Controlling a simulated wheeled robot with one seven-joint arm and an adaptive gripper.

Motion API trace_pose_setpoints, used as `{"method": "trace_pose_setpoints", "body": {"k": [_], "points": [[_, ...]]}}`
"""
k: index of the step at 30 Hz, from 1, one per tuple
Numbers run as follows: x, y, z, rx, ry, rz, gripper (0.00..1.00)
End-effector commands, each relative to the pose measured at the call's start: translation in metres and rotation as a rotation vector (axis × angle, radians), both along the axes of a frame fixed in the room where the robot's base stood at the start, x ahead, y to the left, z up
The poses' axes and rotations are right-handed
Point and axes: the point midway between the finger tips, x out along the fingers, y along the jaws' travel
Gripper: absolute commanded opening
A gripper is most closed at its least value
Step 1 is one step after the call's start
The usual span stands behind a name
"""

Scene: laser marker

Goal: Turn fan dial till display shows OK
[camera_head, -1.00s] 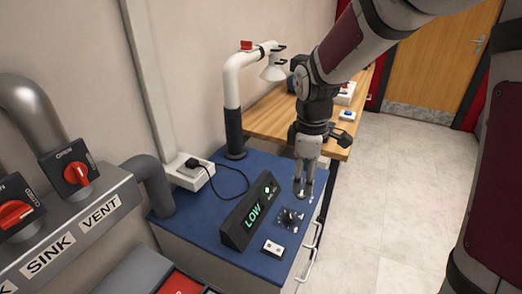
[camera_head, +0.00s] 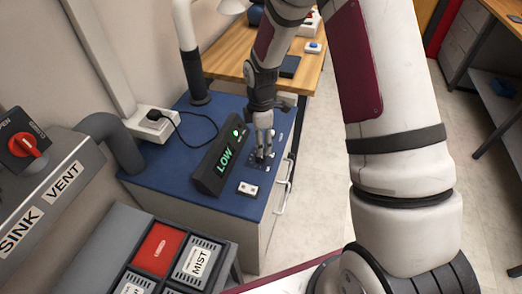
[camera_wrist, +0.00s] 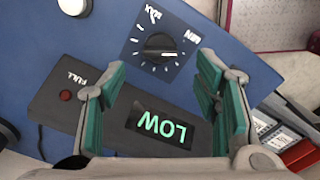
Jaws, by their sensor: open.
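The fan dial (camera_wrist: 160,47) is a black knob on a dark plate with white tick marks and the words MAX and MIN, on the blue cabinet top. It also shows in the head view (camera_head: 263,158), partly hidden by my gripper. The black display (camera_head: 222,158) stands just left of the dial and reads LOW in green; the word also shows in the wrist view (camera_wrist: 158,130). My gripper (camera_head: 264,148) points down over the dial. In the wrist view its teal-padded fingers (camera_wrist: 158,82) are apart and empty, with the knob seen between and beyond them. I cannot tell whether they touch it.
A small white switch plate (camera_head: 248,189) lies in front of the dial. A white post (camera_head: 187,40) and a white socket box (camera_head: 152,124) with a black cable stand on the left. Red and white labelled buttons (camera_head: 160,250) are at the front.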

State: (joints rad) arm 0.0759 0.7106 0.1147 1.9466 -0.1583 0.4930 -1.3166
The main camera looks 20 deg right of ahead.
Motion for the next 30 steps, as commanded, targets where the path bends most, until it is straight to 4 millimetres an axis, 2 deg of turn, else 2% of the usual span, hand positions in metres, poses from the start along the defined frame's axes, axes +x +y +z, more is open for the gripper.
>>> {"method": "trace_pose_setpoints", "body": {"k": [3, 9, 15, 22, 28, 30], "points": [[-0.001, 0.0, -0.022, -0.001, 0.004, 0.0, 0.57], [0.0, 0.0, -0.046, 0.0, 0.001, -0.001, 0.57], [0.0, 0.0, -0.054, 0.0, 0.0, -0.001, 0.57], [0.0, 0.0, -0.054, 0.0, 0.0, -0.001, 0.57], [0.0, 0.0, -0.054, 0.0, 0.0, -0.001, 0.11], [0.0, 0.0, -0.054, 0.0, 0.0, -0.001, 0.09]]}}
